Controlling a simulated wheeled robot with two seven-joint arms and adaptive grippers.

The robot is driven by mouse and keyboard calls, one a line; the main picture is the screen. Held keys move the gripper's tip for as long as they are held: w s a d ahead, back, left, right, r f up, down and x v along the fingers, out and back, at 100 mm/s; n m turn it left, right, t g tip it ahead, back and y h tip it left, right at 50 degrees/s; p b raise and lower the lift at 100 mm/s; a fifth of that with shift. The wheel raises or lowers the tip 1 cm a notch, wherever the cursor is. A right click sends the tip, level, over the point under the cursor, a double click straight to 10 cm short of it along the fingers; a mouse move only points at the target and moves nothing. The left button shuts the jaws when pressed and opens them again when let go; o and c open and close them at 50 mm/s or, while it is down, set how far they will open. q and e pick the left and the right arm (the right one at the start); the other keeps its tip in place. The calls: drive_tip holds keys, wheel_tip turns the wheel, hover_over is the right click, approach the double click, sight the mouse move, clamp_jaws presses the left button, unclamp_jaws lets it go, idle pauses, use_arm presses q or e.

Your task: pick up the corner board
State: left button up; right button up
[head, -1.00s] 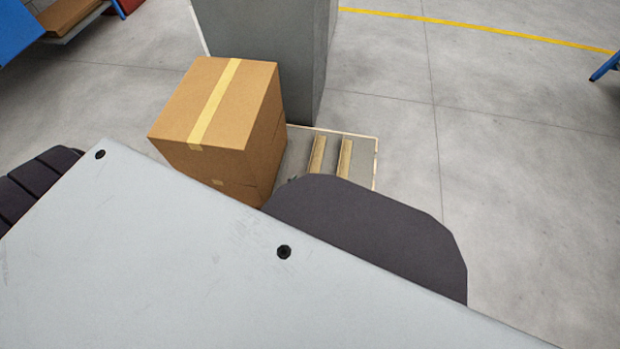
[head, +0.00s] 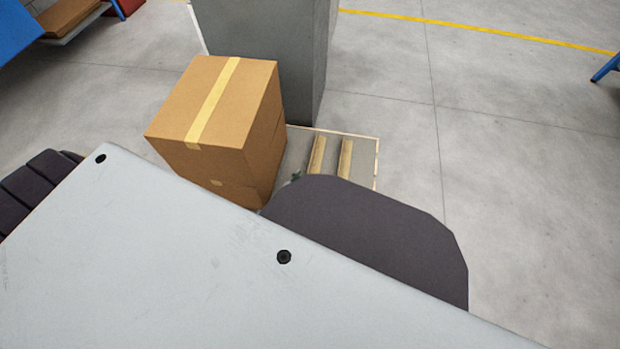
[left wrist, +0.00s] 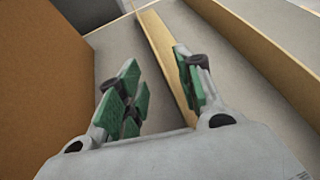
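Two long tan corner boards lie side by side on a grey surface, the left board (head: 317,154) near the carton and the right board (head: 345,158) beside it. In the left wrist view, my left gripper (left wrist: 158,82) is open, with green pads on its fingers. The nearer board (left wrist: 160,48) runs lengthwise into the space between the fingers, close to the right finger; I cannot tell whether they touch. The other board (left wrist: 255,45) lies to the right, outside the fingers. In the head view only a small tip of my left gripper (head: 296,177) shows. My right gripper is not in view.
A taped cardboard carton (head: 215,110) stands just left of the boards; its wall (left wrist: 45,80) fills the left of the wrist view. A tall grey block (head: 275,50) stands behind. Open floor (head: 520,170) lies to the right.

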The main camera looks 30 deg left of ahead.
use_arm(q)
drive_tip(key=shift+w+f, duration=0.1)
drive_tip(key=shift+w, duration=0.05)
drive_tip(key=shift+b+x, duration=1.05)
drive_tip(key=shift+x, duration=0.95)
drive_tip(key=shift+w+f, duration=0.3)
drive_tip(key=shift+w, duration=0.25)
drive_tip(key=shift+c, duration=0.3)
drive_tip(key=shift+c, duration=1.1)
drive_tip(key=c, duration=0.5)
clamp_jaws()
